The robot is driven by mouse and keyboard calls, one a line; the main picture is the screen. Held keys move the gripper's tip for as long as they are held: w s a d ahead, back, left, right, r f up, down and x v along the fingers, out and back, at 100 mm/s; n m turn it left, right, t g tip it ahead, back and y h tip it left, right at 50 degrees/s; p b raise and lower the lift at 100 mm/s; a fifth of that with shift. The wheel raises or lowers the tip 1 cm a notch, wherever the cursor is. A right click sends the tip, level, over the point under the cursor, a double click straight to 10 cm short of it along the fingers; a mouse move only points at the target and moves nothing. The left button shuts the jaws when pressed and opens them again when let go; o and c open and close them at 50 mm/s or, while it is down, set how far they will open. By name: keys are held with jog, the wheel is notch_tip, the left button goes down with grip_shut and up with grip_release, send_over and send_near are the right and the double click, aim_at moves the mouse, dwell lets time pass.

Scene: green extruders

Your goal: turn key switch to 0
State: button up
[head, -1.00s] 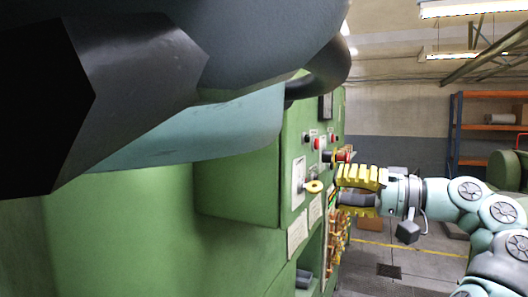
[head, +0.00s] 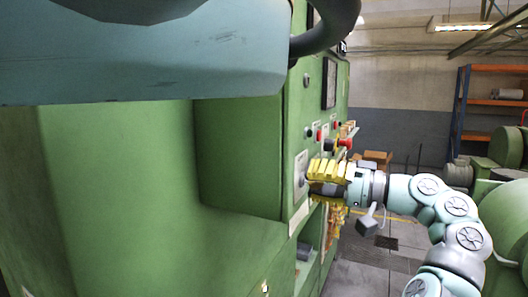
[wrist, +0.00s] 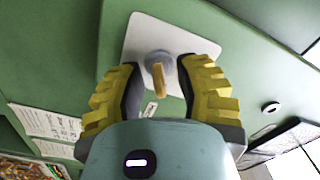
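The key switch (wrist: 157,62) has a round grey base and a yellow key (wrist: 158,82), mounted on a white plate (wrist: 142,30) on the green machine. In the wrist view the key sticks out between my two fingers. My gripper (wrist: 165,85) is open, with dark pads and yellow ribbed backs on either side of the key and visible gaps to it. In the head view my gripper (head: 316,178) is at the panel and its fingers hide the key. The plate (head: 299,170) and part of the grey base show beside the fingertips. The switch markings cannot be read.
Black and red buttons (head: 346,142) sit on the panel above and beyond my gripper. A paper label (wrist: 50,122) is on the panel at the left of the wrist view. Orange shelves (head: 490,100) stand far behind.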

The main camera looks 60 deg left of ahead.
grip_shut()
jog(key=shift+f+b, duration=0.25)
jog(key=shift+b, duration=0.65)
jog(key=shift+f+b, duration=0.1)
jog(key=shift+b, duration=0.55)
jog(key=n+b, duration=0.1)
jog(key=b, duration=0.2)
jog(key=shift+f, duration=0.15)
jog(key=n+b, duration=0.1)
jog(key=b, duration=0.5)
jog(key=shift+n, duration=0.3)
jog(key=n+b, duration=0.3)
jog(key=shift+r, duration=0.25)
jog(key=n+b, duration=0.1)
jog(key=n, duration=0.1)
jog(key=n+b, duration=0.1)
jog(key=n, duration=0.1)
jog(key=n+b, duration=0.1)
jog(key=n, duration=0.1)
jog(key=shift+r, duration=0.25)
jog(key=shift+n, duration=0.3)
